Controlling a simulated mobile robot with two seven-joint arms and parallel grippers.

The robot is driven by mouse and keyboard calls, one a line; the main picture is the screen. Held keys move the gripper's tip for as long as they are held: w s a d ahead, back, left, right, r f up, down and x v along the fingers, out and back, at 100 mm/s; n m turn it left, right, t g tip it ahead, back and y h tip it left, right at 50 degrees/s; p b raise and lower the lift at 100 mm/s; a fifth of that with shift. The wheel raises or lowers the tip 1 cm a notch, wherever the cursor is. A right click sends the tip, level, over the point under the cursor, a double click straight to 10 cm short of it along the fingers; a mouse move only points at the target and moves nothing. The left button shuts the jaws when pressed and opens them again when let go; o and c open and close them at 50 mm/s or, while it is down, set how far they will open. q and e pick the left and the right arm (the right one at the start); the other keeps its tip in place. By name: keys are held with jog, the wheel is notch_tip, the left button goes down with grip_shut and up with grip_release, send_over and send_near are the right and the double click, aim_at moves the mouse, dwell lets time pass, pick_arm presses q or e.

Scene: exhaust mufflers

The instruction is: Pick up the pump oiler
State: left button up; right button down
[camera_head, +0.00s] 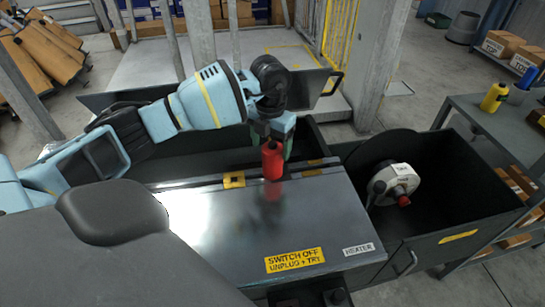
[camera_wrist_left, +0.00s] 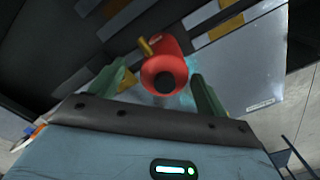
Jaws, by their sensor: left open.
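The pump oiler, a red can (camera_head: 272,163), is near the back edge of the shiny metal lid (camera_head: 320,215), with its reflection below it. In the left wrist view the red oiler (camera_wrist_left: 172,72) shows a round dark end and a brass-coloured part at its upper left. My left gripper (camera_head: 273,148) points down over it from behind. Its two green fingers stand apart on either side of the oiler in the left wrist view (camera_wrist_left: 160,90), with gaps visible. Whether a finger touches it cannot be told. My right gripper is not in view.
A dark open bin (camera_head: 480,222) at the right holds a grey round part with a red cap (camera_head: 395,185). A side table (camera_head: 480,115) with a yellow bottle (camera_head: 494,97) stands at the far right. The lid's front carries a yellow warning label (camera_head: 295,260); its middle is clear.

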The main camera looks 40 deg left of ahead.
pick_arm(q)
jog(key=f, duration=0.4)
jog(key=shift+d+f, duration=0.2)
jog(key=shift+d, duration=0.05)
jog(key=c, duration=1.2)
jog(key=shift+r, duration=0.2)
jog(key=shift+w+r, duration=0.1)
jog(key=shift+r, duration=0.45)
notch_tip(320, 180, up, 2)
jog(key=shift+r, duration=0.25)
jog(key=s+d, duration=0.3)
jog(key=s, duration=0.1)
jog(key=s+d, duration=0.3)
jog(key=s, duration=0.2)
jog(key=s+d+r, duration=0.1)
jog(key=s+d, duration=0.1)
jog(key=s, duration=0.2)
jog(key=shift+s+d, duration=0.25)
jog(key=shift+d, duration=0.15)
